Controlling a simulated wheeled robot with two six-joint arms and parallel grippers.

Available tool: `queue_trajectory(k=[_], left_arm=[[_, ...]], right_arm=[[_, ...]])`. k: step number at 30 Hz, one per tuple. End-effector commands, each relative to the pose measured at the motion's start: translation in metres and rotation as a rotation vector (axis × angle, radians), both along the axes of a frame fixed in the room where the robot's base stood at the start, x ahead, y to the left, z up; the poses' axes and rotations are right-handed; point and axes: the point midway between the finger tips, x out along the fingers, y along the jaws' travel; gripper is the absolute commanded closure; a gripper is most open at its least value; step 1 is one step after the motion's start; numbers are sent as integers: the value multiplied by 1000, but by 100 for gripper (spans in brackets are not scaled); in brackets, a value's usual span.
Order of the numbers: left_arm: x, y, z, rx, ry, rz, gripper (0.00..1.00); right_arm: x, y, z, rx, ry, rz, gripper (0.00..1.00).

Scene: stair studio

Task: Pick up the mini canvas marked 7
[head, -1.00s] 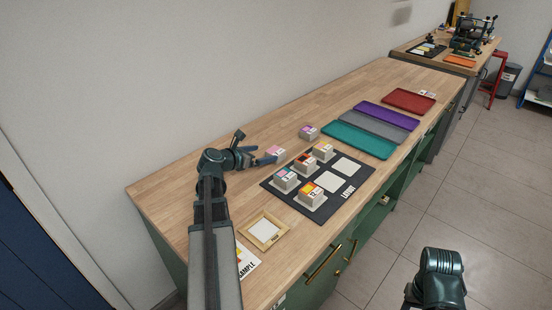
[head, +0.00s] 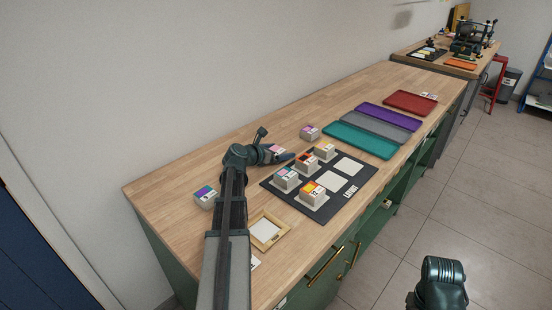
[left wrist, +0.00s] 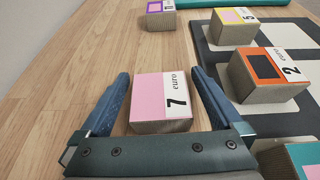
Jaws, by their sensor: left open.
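The mini canvas marked 7 (left wrist: 162,98) is a small block with a pink and white top. In the left wrist view it lies on the wooden counter between the two fingers of my left gripper (left wrist: 160,95), which is open. In the head view the canvas (head: 276,149) shows beside the layout mat, partly hidden by my left gripper (head: 278,158). My right gripper is not in view; only part of my right arm shows at the lower right.
The dark layout mat (head: 344,203) holds several canvases, including one marked 2 (left wrist: 269,66) just right of my left gripper. Another canvas (head: 310,132) stands behind it. A canvas (head: 205,197) and a wooden frame (head: 283,237) lie nearer. Coloured trays, including a teal one (head: 360,140), lie farther back.

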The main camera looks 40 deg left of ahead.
Motion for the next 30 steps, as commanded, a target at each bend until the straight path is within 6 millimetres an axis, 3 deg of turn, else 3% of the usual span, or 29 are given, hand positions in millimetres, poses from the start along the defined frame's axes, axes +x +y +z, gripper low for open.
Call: queue_trajectory(k=[7, 21, 30], left_arm=[[4, 0, -1, -1, 0, 1, 0], [3, 0, -1, -1, 0, 1, 84], [3, 0, 1, -1, 0, 1, 85]], right_arm=[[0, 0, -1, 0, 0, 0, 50], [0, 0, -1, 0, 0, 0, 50], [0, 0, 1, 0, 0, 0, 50]])
